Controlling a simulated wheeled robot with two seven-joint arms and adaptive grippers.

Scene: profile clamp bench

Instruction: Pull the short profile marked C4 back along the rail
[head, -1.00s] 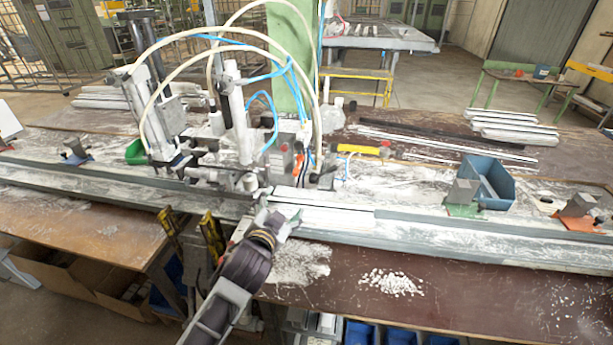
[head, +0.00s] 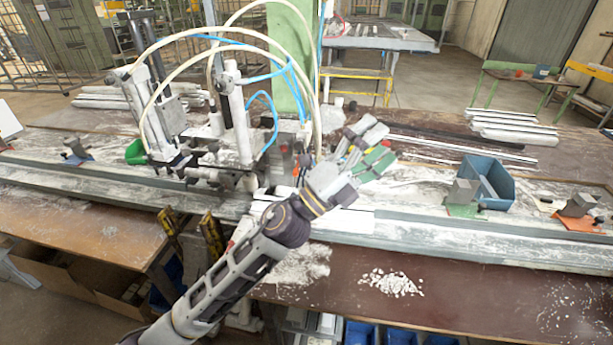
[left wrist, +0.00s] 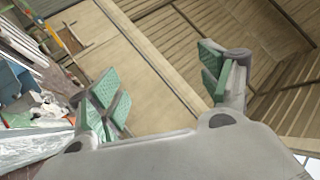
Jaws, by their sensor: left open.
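A short white profile (head: 345,219) lies along the grey rail (head: 470,236), right of the clamp machine. My left forearm and wrist cover part of it. I cannot read any C4 mark on it. My left gripper (head: 372,146) is open and empty, raised above the bench behind the rail, with its green-padded fingers pointing up and to the right. In the left wrist view the two fingers (left wrist: 160,85) are wide apart with nothing between them. My right gripper is not in view.
The clamp machine (head: 236,125) with hoses stands left of my gripper. A blue bin (head: 488,182) and small metal blocks (head: 577,204) stand behind the rail on the right. White chips (head: 391,283) lie on the front bench. Long profiles (head: 460,149) lie at the back.

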